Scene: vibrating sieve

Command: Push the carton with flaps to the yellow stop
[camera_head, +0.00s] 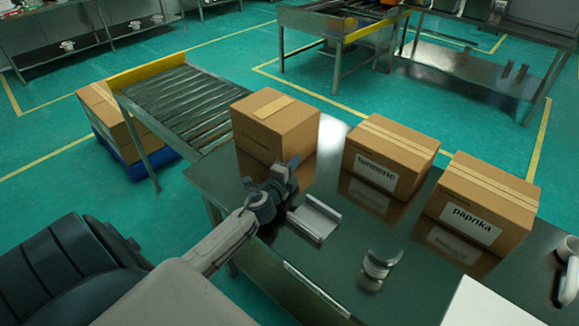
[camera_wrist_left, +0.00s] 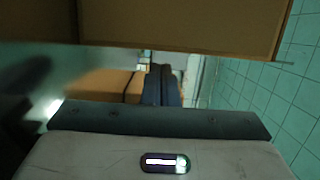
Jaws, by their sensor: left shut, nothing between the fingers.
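A plain brown carton (camera_head: 268,137) stands upright on the dark table, at the end by the roller conveyor. Its top is closed, with a tan strip; I cannot make out loose flaps. The yellow stop (camera_head: 147,69) is a bar across the conveyor's far end, with bare rollers between. My left gripper (camera_head: 291,165) is shut and empty, low at the carton's near right corner; I cannot tell whether it touches. In the left wrist view the gripper (camera_wrist_left: 161,84) shows dark below a large brown carton side (camera_wrist_left: 180,22). My right gripper is not in view.
The roller conveyor (camera_head: 180,105) adjoins the table. Cartons labelled turmeric (camera_head: 388,155) and paprika (camera_head: 482,205) stand to the right. A metal bracket (camera_head: 316,219) and a glass jar (camera_head: 378,264) are in front. More cartons (camera_head: 112,112) are stacked left of the conveyor.

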